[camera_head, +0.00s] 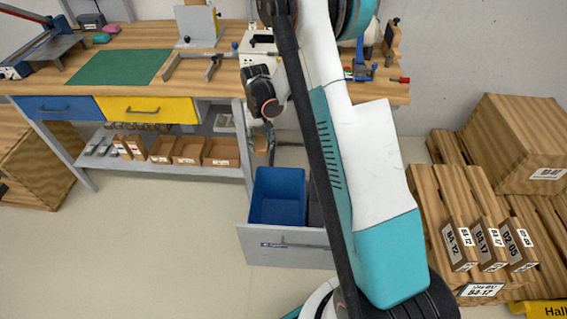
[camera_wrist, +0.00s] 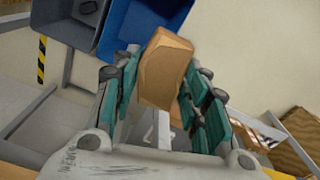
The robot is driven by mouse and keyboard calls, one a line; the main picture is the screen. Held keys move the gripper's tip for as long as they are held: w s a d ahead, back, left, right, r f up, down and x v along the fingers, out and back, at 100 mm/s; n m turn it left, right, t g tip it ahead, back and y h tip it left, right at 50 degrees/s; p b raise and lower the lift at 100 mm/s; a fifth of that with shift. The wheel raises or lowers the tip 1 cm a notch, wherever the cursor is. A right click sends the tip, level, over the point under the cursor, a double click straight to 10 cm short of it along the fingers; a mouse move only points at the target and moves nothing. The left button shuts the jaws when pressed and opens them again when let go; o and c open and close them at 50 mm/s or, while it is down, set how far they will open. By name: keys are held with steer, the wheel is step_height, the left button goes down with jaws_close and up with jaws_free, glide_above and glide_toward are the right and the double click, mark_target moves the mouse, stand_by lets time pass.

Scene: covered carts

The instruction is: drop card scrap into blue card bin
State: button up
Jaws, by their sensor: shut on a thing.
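In the wrist view my gripper (camera_wrist: 163,82) is shut on a piece of brown card scrap (camera_wrist: 165,62), with its teal finger pads on either side. The scrap sticks out past the fingertips. The blue card bin (camera_head: 278,196) stands open in a pulled-out drawer below the bench in the head view. It also shows at the top of the wrist view (camera_wrist: 145,28), beyond the scrap, which overlaps its lower right edge in the picture.
A dark grey bin (camera_wrist: 72,22) sits beside the blue one. The drawer front (camera_head: 275,247) faces the open floor. The workbench (camera_head: 140,45) stands behind, with cartons (camera_head: 190,150) on its lower shelf. Pallets with boxes (camera_head: 525,140) stand at the right.

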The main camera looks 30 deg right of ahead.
steer(key=w+d+f+m+b, duration=0.1)
steer(key=d+f+b, duration=0.2)
steer(key=f, duration=0.9)
steer(key=w+d+f+m+b, duration=0.1)
steer(key=d+f, duration=0.5)
steer(key=f, duration=0.6)
steer(key=shift+w+d+m+b, duration=0.25)
steer(key=shift+w+m+b, duration=0.1)
steer(key=shift+m+b, duration=0.5)
steer(key=shift+r, duration=0.1)
steer(key=o, duration=0.8)
step_height(320, 180, up, 12)
